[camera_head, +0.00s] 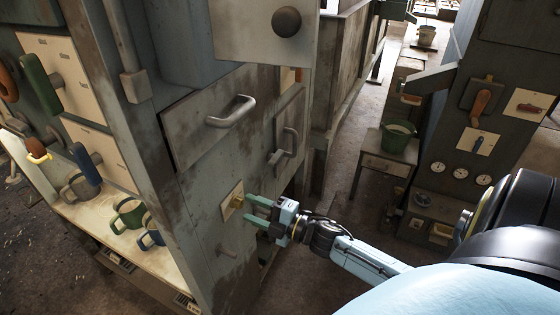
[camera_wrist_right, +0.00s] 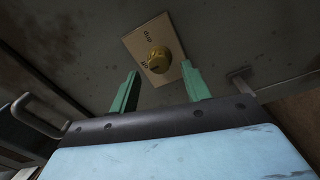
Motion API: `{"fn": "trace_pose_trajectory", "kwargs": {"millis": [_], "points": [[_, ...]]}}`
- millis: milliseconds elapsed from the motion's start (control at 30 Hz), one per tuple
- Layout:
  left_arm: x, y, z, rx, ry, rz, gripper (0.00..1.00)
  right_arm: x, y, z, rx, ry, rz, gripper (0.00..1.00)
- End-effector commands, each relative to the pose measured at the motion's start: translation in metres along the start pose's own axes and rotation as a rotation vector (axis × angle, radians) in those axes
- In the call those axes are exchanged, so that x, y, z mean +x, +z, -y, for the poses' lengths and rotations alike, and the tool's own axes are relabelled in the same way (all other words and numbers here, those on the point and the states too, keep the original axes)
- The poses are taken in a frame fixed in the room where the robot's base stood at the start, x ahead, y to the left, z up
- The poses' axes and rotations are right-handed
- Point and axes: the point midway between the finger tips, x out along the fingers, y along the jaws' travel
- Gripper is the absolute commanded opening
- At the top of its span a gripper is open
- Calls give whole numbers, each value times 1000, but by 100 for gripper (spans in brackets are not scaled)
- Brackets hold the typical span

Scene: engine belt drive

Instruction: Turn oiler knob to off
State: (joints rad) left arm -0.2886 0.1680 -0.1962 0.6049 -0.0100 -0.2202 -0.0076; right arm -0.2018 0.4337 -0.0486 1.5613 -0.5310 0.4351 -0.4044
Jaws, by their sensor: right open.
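The oiler knob is a small brass knob (camera_head: 237,202) on a cream plate (camera_head: 229,207) on the side of the grey cabinet. In the right wrist view the brass knob (camera_wrist_right: 158,60) sits on its plate (camera_wrist_right: 134,42), which bears a dark word at the top and another partly hidden by the knob. My right gripper (camera_head: 256,205) has green fingers and is just right of the knob in the head view. In the right wrist view its fingers (camera_wrist_right: 158,88) are apart, with the knob beyond and between them, seemingly untouched. My left gripper is not in view.
A drawer handle (camera_head: 232,112) and a door handle (camera_head: 286,147) stick out above the knob. A round dark knob (camera_head: 287,22) is higher up. Mugs (camera_head: 130,214) stand on a shelf at left. A green bucket (camera_head: 398,137) stands on a small table at right.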

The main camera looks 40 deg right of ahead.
Motion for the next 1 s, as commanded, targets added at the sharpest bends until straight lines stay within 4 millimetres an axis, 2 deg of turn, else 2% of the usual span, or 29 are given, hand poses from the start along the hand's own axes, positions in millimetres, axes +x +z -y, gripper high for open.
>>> {"fn": "trace_pose_trajectory", "kwargs": {"millis": [100,300,500,667,1000], "points": [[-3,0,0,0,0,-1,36,-28,0,0,1,-4,2,48],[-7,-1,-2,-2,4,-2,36,-73,0,1,1,-4,2,48],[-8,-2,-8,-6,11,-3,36,-101,0,0,0,-1,1,48],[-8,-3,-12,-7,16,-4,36,-109,0,0,0,1,-1,48],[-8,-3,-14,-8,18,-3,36,-110,0,0,0,1,0,48]]}}
